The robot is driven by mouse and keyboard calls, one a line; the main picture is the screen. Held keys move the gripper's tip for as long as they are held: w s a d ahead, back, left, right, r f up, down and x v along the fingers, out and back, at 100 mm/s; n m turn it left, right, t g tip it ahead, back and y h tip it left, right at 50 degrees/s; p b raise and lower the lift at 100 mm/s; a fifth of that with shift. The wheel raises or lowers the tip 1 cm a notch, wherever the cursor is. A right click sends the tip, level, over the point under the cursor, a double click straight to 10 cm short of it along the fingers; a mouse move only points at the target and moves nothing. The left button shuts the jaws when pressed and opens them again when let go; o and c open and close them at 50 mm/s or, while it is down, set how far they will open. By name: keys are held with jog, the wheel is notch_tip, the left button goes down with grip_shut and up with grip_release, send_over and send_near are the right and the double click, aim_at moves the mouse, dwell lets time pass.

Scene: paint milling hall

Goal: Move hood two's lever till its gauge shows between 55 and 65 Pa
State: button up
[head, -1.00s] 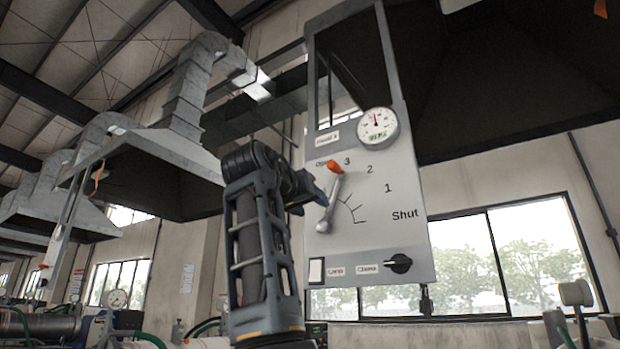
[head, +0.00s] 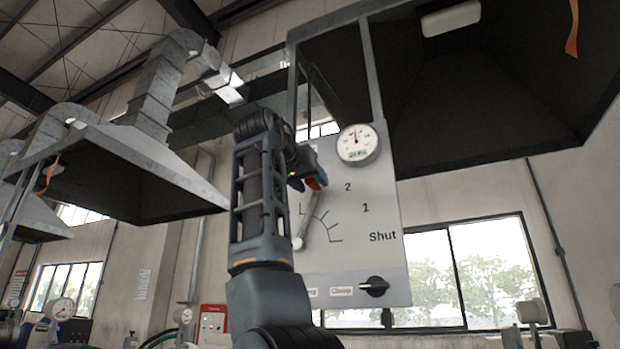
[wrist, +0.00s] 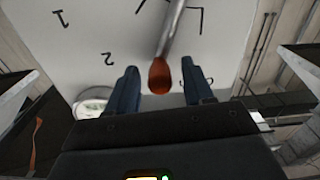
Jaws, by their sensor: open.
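The grey control panel (head: 380,220) hangs under a hood, with marks 2, 1 and Shut visible. Its round white gauge (head: 357,144) has a red needle near the top of the dial; the figures are too small to read. The lever (head: 303,225) points up and slightly right, short of the 2. My gripper (head: 309,180) is at the lever's top end, hiding the mark there. In the wrist view, the lever's orange knob (wrist: 159,76) sits between the two blue fingers, which stand open with gaps on both sides. The gauge shows partly at lower left there (wrist: 90,103).
A black rotary switch (head: 374,286) sits low on the panel. The dark hood (head: 480,100) overhangs at upper right. Another hood (head: 140,170) is at left, and a window (head: 470,270) is behind. The panel face right of the lever is clear.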

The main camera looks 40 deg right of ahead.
jog(key=shift+w+d, duration=0.1)
jog(key=shift+d, duration=0.2)
grip_shut()
dwell(0.5)
